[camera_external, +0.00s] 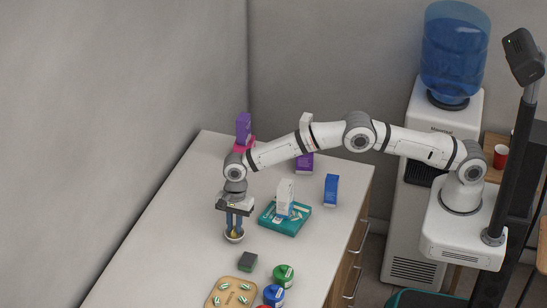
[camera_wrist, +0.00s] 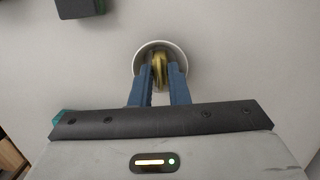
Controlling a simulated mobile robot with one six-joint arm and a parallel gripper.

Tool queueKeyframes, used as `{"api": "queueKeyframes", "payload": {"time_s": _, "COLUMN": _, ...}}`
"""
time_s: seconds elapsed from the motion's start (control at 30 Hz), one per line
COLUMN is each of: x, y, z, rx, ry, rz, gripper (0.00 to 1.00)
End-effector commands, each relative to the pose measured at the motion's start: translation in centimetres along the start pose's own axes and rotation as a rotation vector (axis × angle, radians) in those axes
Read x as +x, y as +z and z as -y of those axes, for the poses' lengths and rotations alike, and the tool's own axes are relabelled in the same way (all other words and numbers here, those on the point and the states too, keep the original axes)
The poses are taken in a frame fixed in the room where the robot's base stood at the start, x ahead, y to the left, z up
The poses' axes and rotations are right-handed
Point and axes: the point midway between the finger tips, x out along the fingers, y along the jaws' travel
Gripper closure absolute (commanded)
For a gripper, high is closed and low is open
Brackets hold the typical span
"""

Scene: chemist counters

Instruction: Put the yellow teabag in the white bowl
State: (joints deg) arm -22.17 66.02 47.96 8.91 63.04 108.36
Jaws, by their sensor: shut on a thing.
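My gripper (camera_external: 234,228) points down over the white bowl (camera_external: 228,239) on the counter. In the wrist view its two blue fingers (camera_wrist: 159,80) are shut on the yellow teabag (camera_wrist: 160,66). The teabag also shows as a small yellow patch between the fingers in the external view (camera_external: 234,233). The bowl's rim (camera_wrist: 146,49) surrounds the teabag in the wrist view, and the fingertips overlap the bowl's near side. I cannot tell whether the teabag touches the bowl's inside.
A dark block with a green side (camera_external: 247,261) stands close to the bowl. A teal box (camera_external: 270,222) with a white carton (camera_external: 286,194) on it is to the right. A tray (camera_external: 215,296), green jar (camera_external: 284,275) and blue jar (camera_external: 273,295) are in front. The counter left of the bowl is clear.

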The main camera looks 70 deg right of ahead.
Motion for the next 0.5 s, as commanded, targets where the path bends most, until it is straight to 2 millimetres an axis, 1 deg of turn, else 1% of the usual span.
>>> {"api": "queueKeyframes", "payload": {"time_s": 0.23, "x": 0.06, "y": -0.01, "z": 0.00, "rx": 0.000, "ry": 0.000, "rz": 0.000, "gripper": 1.00}}
{"api": "queueKeyframes", "payload": {"time_s": 0.27, "x": 0.06, "y": -0.01, "z": 0.00, "rx": 0.000, "ry": 0.000, "rz": 0.000, "gripper": 0.83}}
{"api": "queueKeyframes", "payload": {"time_s": 0.5, "x": 0.05, "y": -0.01, "z": 0.00, "rx": 0.000, "ry": 0.000, "rz": 0.000, "gripper": 0.64}}
